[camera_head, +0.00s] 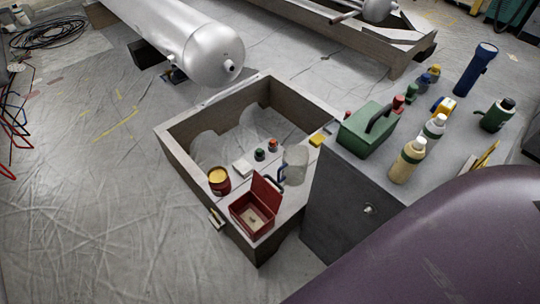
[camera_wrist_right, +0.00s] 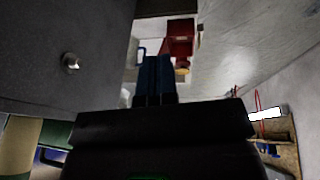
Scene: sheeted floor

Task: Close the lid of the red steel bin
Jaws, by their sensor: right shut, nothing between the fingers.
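The red steel bin (camera_head: 250,222) stands on the near corner of a wooden frame in the head view. Its lid (camera_head: 266,193) is raised, tilted up at the back right side, and the inside shows. The red bin also shows in the right wrist view (camera_wrist_right: 181,46), beyond my fingertips and apart from them. My right gripper (camera_wrist_right: 155,62) has its blue fingers together and empty, beside the grey cabinet. Neither gripper shows in the head view.
The grey cabinet (camera_head: 335,215) stands right of the bin, with a green toolbox (camera_head: 366,134) and several bottles on top. A yellow-topped can (camera_head: 219,181) and a clear jug (camera_head: 296,164) are near the bin. A large purple curved surface (camera_head: 440,240) fills the lower right.

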